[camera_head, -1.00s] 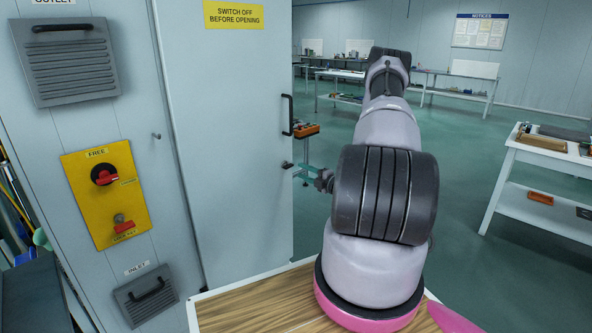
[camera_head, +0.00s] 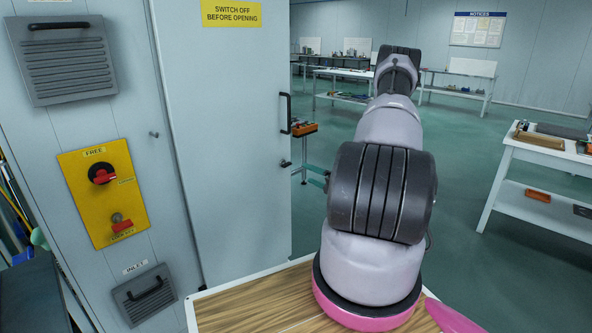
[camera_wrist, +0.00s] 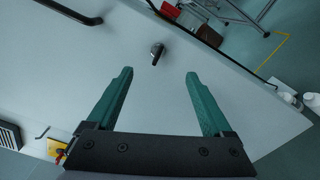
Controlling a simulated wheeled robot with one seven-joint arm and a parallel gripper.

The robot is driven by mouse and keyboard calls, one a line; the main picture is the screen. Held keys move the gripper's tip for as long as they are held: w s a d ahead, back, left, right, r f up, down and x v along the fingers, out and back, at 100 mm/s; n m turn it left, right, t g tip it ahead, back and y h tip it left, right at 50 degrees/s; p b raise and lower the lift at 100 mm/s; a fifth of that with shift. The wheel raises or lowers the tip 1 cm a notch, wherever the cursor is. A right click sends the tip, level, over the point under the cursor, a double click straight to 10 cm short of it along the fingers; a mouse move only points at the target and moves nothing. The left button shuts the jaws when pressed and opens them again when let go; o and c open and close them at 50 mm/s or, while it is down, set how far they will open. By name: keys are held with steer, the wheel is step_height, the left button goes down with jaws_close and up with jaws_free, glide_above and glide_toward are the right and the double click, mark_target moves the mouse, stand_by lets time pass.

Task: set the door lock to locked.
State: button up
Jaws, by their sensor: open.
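The door lock looks to be the small dark turn-knob (camera_head: 286,163) on the grey door (camera_head: 228,180), below the long black handle (camera_head: 286,113). In the wrist view the knob (camera_wrist: 157,53) stands alone on the pale door face, its short bar slanting. Its set position cannot be read. My gripper (camera_wrist: 158,75) is open, with two green fingers spread to either side of the knob's line. The knob lies beyond the fingertips, and nothing is between them. In the head view the green fingers (camera_head: 315,176) show just right of the door edge, partly hidden by my arm.
A yellow panel (camera_head: 105,195) with a red-and-black rotary switch (camera_head: 101,174) and a lower red-handled control (camera_head: 121,223) is on the wall at left. Vent covers (camera_head: 62,62) sit above and below. A wooden top (camera_head: 255,308) is in front. White benches (camera_head: 545,190) stand right.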

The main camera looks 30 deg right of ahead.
mark_target(285, 164)
steer(key=w+a+n, duration=0.4)
steer(key=w+n, duration=0.6)
steer(key=n, duration=0.4)
steer(key=shift+a, duration=0.15)
